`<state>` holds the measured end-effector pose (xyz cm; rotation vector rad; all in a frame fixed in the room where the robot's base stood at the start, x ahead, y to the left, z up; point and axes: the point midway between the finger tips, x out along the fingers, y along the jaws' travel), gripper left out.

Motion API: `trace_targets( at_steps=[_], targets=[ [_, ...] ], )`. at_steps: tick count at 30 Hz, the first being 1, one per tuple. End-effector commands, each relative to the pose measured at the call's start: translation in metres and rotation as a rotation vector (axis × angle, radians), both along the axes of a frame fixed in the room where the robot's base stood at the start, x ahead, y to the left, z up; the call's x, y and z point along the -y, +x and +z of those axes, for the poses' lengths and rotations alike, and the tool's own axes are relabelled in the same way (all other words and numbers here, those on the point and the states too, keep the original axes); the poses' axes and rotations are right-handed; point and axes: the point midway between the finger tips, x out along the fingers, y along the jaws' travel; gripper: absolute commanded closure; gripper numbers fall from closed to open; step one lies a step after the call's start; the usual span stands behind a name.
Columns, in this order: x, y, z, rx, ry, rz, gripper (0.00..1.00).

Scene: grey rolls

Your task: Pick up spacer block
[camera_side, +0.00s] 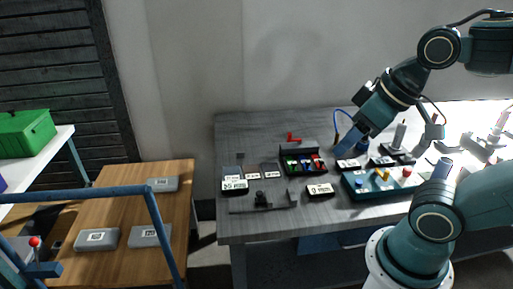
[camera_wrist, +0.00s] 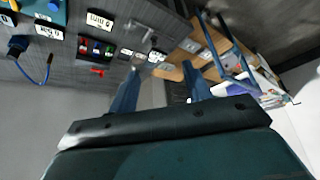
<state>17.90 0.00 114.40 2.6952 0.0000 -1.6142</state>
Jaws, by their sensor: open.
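No part is clearly readable as the spacer block; several small parts could be it. A small grey block (camera_side: 293,196) stands at the right end of a dark bar fixture (camera_side: 262,204) on the grey workbench (camera_side: 232,137). Labelled grey blocks (camera_side: 97,239) lie on the wooden table at the left. My gripper (camera_side: 348,139) is above the back right of the workbench, apart from these blocks. In the wrist view my gripper (camera_wrist: 160,92) has its two blue fingers spread with nothing between them.
A teal tray (camera_side: 360,191) is at the right. A blue rail (camera_side: 160,225) crosses before the wooden table (camera_side: 120,211). The back left of the bench is clear.

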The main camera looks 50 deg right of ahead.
Motion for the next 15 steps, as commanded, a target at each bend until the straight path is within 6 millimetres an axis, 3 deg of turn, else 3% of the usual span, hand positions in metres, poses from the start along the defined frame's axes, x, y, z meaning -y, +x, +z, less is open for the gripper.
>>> trace_targets(
  at_steps=[8,15],
  targets=[
    [0.000,0.007,0.004,-0.005,-0.004,0.009,0.51],
    [0.001,0.039,0.019,-0.025,-0.019,0.056,0.51]
  ],
)
